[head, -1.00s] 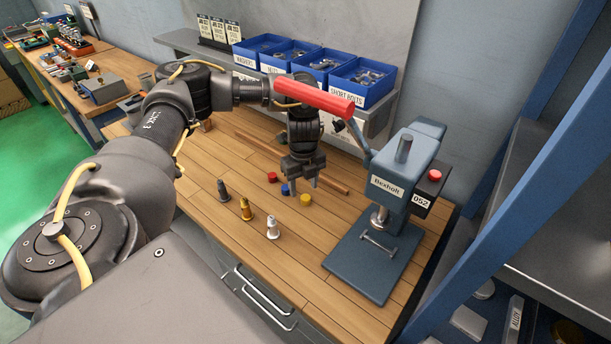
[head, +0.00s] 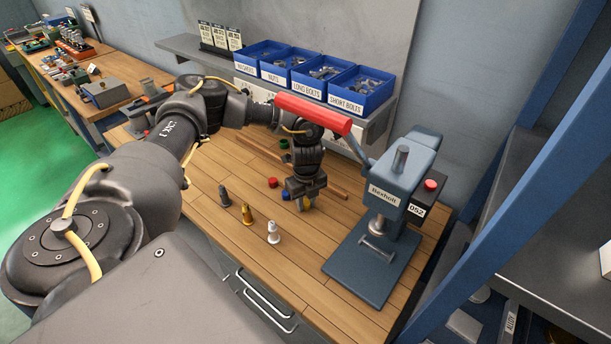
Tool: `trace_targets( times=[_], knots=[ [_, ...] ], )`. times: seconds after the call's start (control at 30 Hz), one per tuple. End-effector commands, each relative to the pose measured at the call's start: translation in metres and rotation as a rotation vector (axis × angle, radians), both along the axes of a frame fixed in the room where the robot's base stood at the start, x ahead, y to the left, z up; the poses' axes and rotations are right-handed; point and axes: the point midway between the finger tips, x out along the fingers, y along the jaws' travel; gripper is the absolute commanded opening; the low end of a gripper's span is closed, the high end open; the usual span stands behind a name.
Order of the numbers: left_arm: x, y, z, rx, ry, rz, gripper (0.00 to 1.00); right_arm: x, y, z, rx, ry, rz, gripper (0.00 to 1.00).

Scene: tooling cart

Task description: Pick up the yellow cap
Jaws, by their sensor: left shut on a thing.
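The yellow cap (head: 304,204) is on the wooden bench, mostly hidden by the fingers of my left gripper (head: 304,205). The left gripper points down and is shut on the yellow cap, at bench height. A blue cap (head: 286,195) lies just left of the gripper. A red cap (head: 272,182) lies further left and a green cap (head: 283,143) lies behind. My right gripper is not in view.
Dark, gold and silver bolts (head: 273,232) stand in front on the bench. A blue press (head: 392,200) with a red lever (head: 314,113) stands close on the right. Blue bins (head: 361,92) sit on the rear shelf. A wooden strip lies behind the gripper.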

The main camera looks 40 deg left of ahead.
Motion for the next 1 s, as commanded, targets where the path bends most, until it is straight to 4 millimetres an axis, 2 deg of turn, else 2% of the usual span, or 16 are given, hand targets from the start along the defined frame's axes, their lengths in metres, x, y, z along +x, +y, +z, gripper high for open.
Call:
trace_targets(
  times=[0.47, 0.57, 0.67, 0.9, 1.0],
  knots=[
    [0.000, 0.000, 0.004, 0.000, -0.001, 0.000, 0.04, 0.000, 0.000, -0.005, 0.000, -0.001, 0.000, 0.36],
    [0.001, 0.000, 0.013, -0.001, -0.004, -0.002, 0.04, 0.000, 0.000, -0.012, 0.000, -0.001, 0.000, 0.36],
    [0.000, 0.000, 0.031, -0.003, -0.007, -0.002, 0.04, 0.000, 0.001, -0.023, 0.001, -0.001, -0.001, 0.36],
    [-0.049, -0.001, 0.095, 0.001, -0.008, -0.006, 0.04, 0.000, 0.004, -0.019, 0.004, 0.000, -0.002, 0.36],
    [-0.073, -0.001, 0.102, 0.000, -0.003, -0.004, 0.04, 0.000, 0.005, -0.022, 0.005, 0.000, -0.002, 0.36]
  ],
)
